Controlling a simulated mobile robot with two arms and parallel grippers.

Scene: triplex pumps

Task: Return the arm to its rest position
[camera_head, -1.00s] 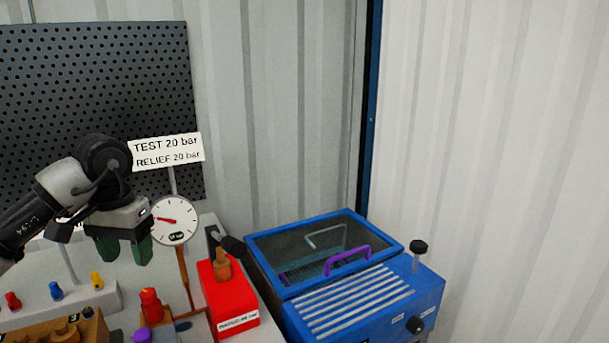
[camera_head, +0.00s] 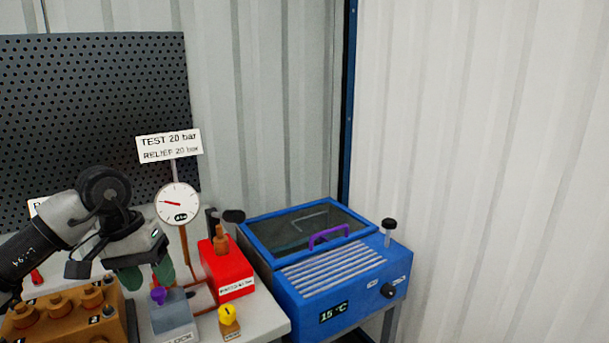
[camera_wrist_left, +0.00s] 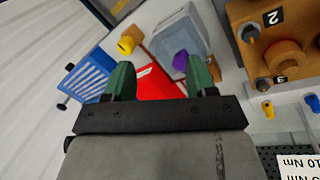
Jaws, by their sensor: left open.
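My left gripper (camera_head: 144,275) comes in from the left in the head view, its green fingers pointing down over the bench. In the left wrist view its two green fingers (camera_wrist_left: 161,82) stand apart with nothing held between them. Beyond them show part of the red box (camera_wrist_left: 160,84) and the grey block with a purple knob (camera_wrist_left: 180,38). In the head view the gripper hangs behind and above the grey block (camera_head: 172,314), left of the red box (camera_head: 229,270). My right gripper is not in view.
A brown pump block (camera_head: 62,312) stands at front left. A round gauge (camera_head: 177,204) and a sign (camera_head: 169,146) stand behind the gripper. A small block with a yellow knob (camera_head: 229,322) sits at the bench front. A blue bath (camera_head: 330,268) stands right; a perforated board (camera_head: 90,100) is behind.

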